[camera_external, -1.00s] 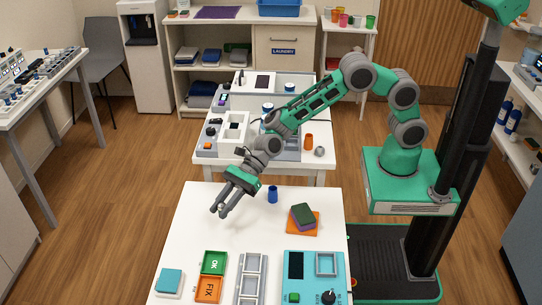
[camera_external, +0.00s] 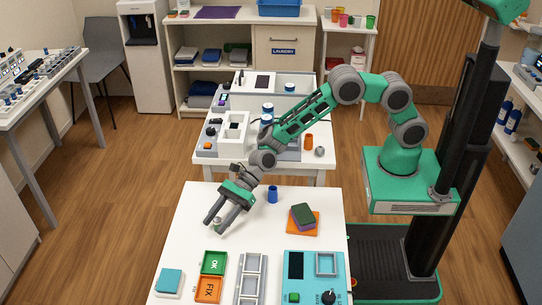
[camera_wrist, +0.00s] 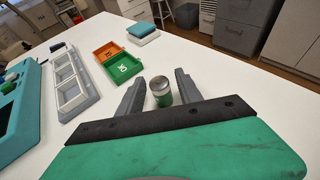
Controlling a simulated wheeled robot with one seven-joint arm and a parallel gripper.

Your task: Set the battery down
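A battery (camera_wrist: 163,93), a small green cylinder with a metallic grey top, stands upright between the fingers of my gripper (camera_wrist: 160,88) in the wrist view. A gap shows between it and each finger, so my gripper is open around it. In the external view my gripper (camera_external: 214,225) is low over the left part of the white table (camera_external: 195,235), fingers pointing down and left. The battery (camera_external: 218,222) is only a small spot between the fingers there. Its lower end is partly hidden by my gripper, and its contact with the table is hard to see.
OK (camera_external: 213,262) and FIX (camera_external: 208,289) trays, a grey slotted rack (camera_external: 251,278) and a teal device (camera_external: 313,275) line the front. A teal block (camera_external: 170,280) is front left.

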